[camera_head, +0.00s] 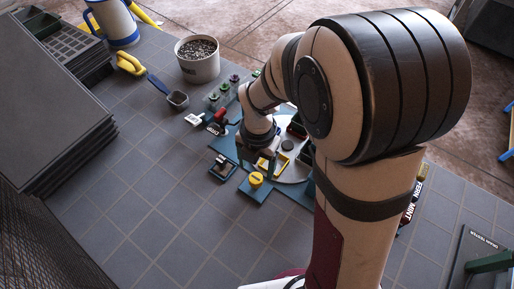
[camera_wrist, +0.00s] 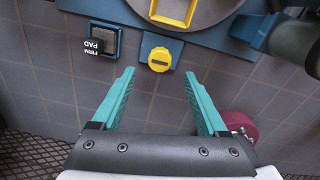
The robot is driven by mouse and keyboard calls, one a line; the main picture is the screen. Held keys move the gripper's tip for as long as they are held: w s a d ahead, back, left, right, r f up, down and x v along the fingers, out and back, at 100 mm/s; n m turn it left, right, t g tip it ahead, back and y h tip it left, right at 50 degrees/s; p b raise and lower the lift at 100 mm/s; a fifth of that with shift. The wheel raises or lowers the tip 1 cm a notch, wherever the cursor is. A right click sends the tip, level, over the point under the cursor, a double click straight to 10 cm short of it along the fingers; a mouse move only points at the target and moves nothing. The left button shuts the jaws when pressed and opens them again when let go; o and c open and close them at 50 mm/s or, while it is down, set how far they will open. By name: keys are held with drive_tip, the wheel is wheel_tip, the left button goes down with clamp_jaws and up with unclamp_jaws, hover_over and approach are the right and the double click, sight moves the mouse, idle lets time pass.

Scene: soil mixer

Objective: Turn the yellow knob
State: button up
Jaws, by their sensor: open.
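The yellow knob (camera_wrist: 160,59) is round with a ridged edge and sits on a small blue base plate (camera_wrist: 147,43) that juts from the larger blue board. In the head view the knob (camera_head: 256,179) is at the front of the board, below my gripper. My gripper (camera_wrist: 158,82) has two teal fingers spread wide and nothing between them. In the wrist view the knob lies beyond the fingertips, roughly midway between them, and is not touched. In the head view my arm largely hides the fingers (camera_head: 256,150).
A "FIRM PAD" block (camera_wrist: 104,40) sits left of the knob. A yellow square frame (camera_wrist: 174,10) lies on a round grey plate above it. A dark cylindrical part (camera_wrist: 297,45) is at right. A gravel bucket (camera_head: 198,62) stands farther back. Tiles in front are clear.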

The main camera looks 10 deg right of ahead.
sight(258, 179)
wheel_tip(258, 179, up, 10)
drive_tip(key=shift+s+d, duration=0.15)
drive_tip(key=s+m, duration=0.9)
drive_tip(key=m, duration=0.8)
drive_tip(key=s+m+y, duration=0.1)
drive_tip(key=s+m, duration=0.7)
drive_tip(key=m, duration=0.9)
drive_tip(key=shift+s+d+r+y, duration=0.25)
drive_tip(key=shift+s+r+y, duration=0.05)
drive_tip(key=shift+s+r, duration=0.1)
